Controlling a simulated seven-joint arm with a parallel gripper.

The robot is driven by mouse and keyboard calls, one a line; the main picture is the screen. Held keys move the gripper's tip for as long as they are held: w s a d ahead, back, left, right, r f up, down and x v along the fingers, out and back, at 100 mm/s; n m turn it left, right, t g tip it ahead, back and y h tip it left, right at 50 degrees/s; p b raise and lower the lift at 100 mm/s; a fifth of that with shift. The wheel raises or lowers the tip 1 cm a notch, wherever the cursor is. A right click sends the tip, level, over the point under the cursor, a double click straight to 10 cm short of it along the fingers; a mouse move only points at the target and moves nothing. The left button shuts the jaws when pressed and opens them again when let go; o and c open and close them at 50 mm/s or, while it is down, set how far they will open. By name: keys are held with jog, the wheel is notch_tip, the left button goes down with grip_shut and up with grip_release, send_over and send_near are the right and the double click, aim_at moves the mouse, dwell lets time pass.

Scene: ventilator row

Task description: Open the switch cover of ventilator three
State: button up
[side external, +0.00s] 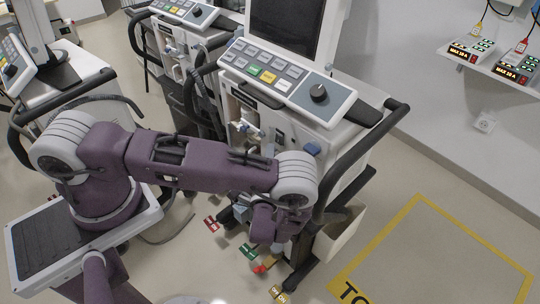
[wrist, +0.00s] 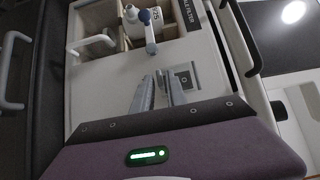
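In the wrist view, a small grey square plate with a dark symbol (wrist: 185,80) sits on the pale front face of a ventilator; it looks like the switch with its cover, but I cannot tell whether the cover is shut. My gripper (wrist: 157,80) has its two grey fingers slightly apart, with nothing seen between them. The right fingertip is just left of the plate; contact cannot be told. I cannot read which ventilator is number three.
A white-and-blue fitting (wrist: 147,27) and an open compartment lie above the fingers. A dark handle rail (side external: 352,150) runs along the ventilator's right side. More ventilators stand to the left. A yellow-outlined floor area (side external: 480,245) at right is clear.

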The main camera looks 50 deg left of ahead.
grip_shut()
jog(key=shift+s+r, duration=0.1)
notch_tip(320, 180, up, 10)
jog(key=s+m+g+h, duration=0.1)
jog(key=m+g+h, duration=0.3)
jog(key=m+g, duration=0.4)
jog(key=shift+s+f+g+h, duration=0.2)
jog(key=shift+s+g+h, duration=0.15)
jog(key=shift+g, duration=2.55)
jog(key=shift+o, duration=2)
grip_release()
